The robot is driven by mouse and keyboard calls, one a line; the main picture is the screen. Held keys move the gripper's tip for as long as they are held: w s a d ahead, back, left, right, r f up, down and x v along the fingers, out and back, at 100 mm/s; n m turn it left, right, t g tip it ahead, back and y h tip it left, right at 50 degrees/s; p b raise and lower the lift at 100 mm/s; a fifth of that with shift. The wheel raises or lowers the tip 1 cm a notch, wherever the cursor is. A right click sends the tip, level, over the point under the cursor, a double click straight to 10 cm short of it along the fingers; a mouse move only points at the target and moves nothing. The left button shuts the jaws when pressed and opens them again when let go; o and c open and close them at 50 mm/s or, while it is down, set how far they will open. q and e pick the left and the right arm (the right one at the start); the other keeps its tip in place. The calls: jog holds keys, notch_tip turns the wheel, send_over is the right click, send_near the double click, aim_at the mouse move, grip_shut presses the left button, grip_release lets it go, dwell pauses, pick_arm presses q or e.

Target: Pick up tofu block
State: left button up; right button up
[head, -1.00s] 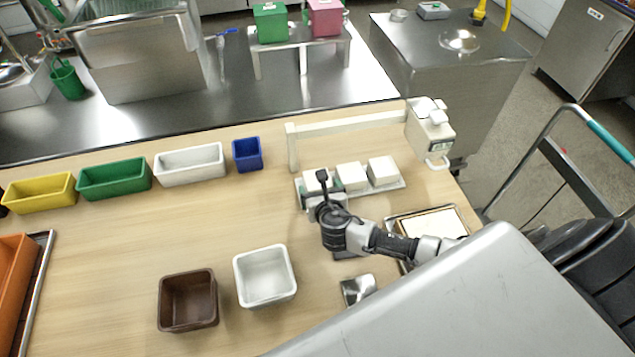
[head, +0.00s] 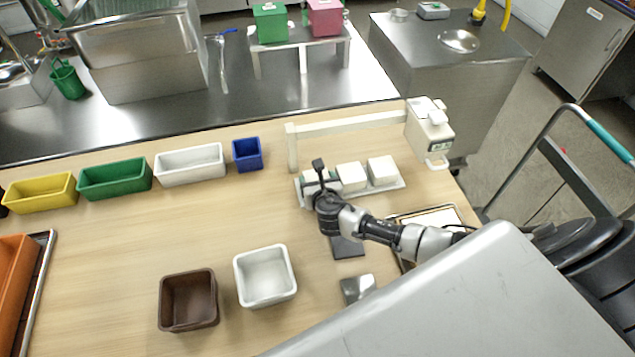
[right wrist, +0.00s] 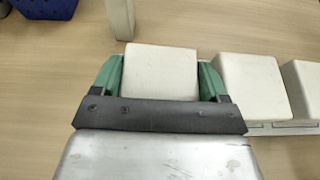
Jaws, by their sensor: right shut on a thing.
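Three white tofu blocks stand in a row on a pale tray (head: 393,187). The left tofu block (right wrist: 160,71) sits between the green-padded fingers of my right gripper (right wrist: 160,78), which is shut on it from both sides. In the head view this gripper (head: 320,181) partly hides that block. The middle tofu block (head: 351,176) also shows in the right wrist view (right wrist: 250,86), just right of the gripper. The right tofu block (head: 383,170) is at the tray's right end. I cannot tell whether the held block touches the tray. My left gripper is not in view.
A white bin (head: 265,299) and a brown bin (head: 189,324) stand at the front. Blue (head: 247,155), white (head: 190,180), green (head: 114,194) and yellow (head: 39,207) bins line the back left. A cream bar and device (head: 430,133) stand behind the tray. The table's middle is clear.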

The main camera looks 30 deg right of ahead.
jog(key=shift+r, duration=0.1)
notch_tip(320, 180, up, 4)
jog(key=shift+d+r+p, duration=0.1)
jog(key=shift+r+p, duration=0.1)
jog(key=shift+p, duration=0.15)
jog(key=s+d+r, duration=0.1)
jog(key=d+r, duration=0.1)
jog(key=d, duration=0.1)
jog(key=s+d+r, duration=0.2)
jog(key=d, duration=0.2)
jog(key=s+d+r+b, duration=0.1)
jog(key=d+r, duration=0.1)
jog(key=d, duration=0.1)
jog(key=shift+s+d+r, duration=0.2)
jog(key=shift+s+d, duration=0.05)
jog(key=shift+s, duration=0.05)
